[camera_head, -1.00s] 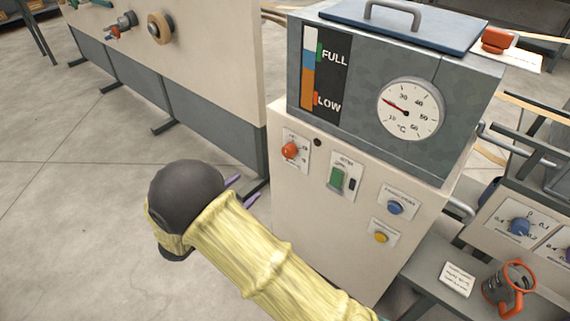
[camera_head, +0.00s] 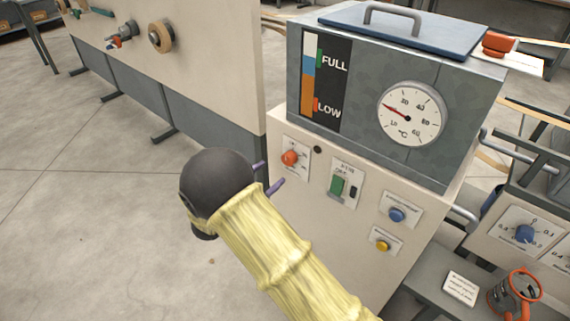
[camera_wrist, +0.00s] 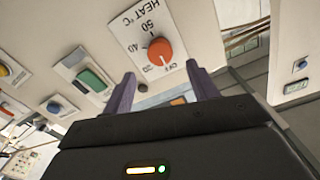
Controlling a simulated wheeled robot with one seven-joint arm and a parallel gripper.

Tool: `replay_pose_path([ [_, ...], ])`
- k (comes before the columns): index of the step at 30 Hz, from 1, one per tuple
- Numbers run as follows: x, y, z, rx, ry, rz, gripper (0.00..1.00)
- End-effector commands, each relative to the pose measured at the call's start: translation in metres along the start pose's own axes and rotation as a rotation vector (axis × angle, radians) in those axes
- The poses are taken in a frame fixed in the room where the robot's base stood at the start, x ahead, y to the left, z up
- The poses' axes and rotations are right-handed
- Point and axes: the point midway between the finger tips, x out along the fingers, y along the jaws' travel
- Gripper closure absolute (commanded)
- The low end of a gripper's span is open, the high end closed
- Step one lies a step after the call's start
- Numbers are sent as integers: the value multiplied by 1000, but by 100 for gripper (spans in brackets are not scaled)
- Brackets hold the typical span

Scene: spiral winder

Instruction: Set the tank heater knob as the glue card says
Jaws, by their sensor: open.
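The orange-red heater knob (camera_head: 290,157) sits on a white plate at the left of the tank cabinet's front. My gripper (camera_head: 268,176) is left of and below the knob, open and empty. In the wrist view my gripper's fingers (camera_wrist: 161,76) stand apart, with the knob beyond the gap between them, not touched. A white card (camera_head: 461,288) lies on the lower right bench; its text is too small to read.
Beside the knob are a green switch (camera_head: 337,187), a blue button (camera_head: 397,215) and a yellow button (camera_head: 382,246). Above are a level gauge (camera_head: 311,78) and a round °C dial (camera_head: 410,112). A jug (camera_head: 512,294) stands at lower right. The floor at left is clear.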

Motion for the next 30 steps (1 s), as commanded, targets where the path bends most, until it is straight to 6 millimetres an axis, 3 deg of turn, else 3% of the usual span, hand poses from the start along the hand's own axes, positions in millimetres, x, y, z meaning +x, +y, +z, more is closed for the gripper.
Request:
replay_pose_path([
  [6,40,1,1,0,2,2,41],
  [12,67,0,1,1,1,-1,41],
  [17,80,2,-1,-1,2,5,41],
  [24,79,2,-1,-1,2,3,41],
  [30,77,0,0,-1,0,0,81],
])
